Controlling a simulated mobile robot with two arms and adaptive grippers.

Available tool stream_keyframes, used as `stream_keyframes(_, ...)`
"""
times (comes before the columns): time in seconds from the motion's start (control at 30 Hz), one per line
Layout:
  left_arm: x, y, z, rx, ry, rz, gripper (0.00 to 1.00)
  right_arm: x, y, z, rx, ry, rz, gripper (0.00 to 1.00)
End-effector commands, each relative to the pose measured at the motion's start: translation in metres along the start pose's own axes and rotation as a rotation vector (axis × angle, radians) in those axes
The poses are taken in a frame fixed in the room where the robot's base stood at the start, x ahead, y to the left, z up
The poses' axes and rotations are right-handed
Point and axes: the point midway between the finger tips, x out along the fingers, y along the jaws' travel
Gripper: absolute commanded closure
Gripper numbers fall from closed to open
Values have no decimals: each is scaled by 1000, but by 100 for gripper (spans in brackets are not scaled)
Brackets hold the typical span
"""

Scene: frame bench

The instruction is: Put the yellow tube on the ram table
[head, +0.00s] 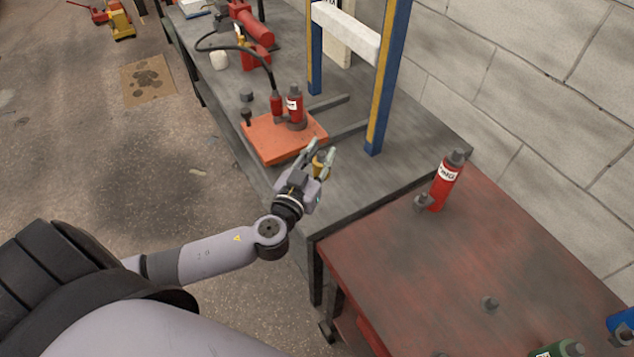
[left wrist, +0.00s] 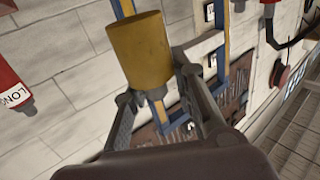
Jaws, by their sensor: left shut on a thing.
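My left gripper (left wrist: 145,100) is shut on that narrow end. In the head view the left gripper (head: 320,158) hangs over the near edge of the grey bench, and its fingers mostly hide the tube (head: 319,163). An orange plate (head: 262,138) on the bench, just left of and beyond the gripper, carries red cylinders and small dark parts. I cannot tell for certain whether this plate is the ram table. My right gripper is not in view.
A blue and yellow frame (head: 387,75) stands on the grey bench (head: 350,190) behind the gripper. A red-brown table (head: 440,260) at the right holds a labelled red cylinder (head: 446,182) and small grey fittings. A hose runs to the orange plate.

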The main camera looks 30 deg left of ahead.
Motion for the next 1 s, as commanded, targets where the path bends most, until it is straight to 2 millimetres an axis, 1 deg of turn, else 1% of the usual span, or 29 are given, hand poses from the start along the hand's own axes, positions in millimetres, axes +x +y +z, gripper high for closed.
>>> stream_keyframes(0.03, 1, 0, 16, 4, -1, -1, 100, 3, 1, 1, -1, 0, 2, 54)
stream_keyframes(0.1, 1, 0, 34, 5, 0, -1, 100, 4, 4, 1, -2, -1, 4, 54)
stream_keyframes(0.2, 1, 0, 59, 4, 1, -1, 100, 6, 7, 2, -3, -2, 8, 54)
stream_keyframes(0.3, 1, 0, 77, 3, 3, 0, 100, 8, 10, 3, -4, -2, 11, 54)
stream_keyframes(0.4, 1, 0, 88, 1, 3, -1, 100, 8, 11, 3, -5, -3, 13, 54)
stream_keyframes(0.53, 1, 1, 98, 0, 3, -1, 100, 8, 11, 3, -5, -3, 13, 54)
stream_keyframes(0.73, 1, 1, 126, 1, 2, -1, 100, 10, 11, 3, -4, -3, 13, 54)
stream_keyframes(0.83, 1, 1, 130, -1, 4, 0, 100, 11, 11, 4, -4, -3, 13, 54)
stream_keyframes(1.0, 1, 1, 130, -1, 4, 0, 100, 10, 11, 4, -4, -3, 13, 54)
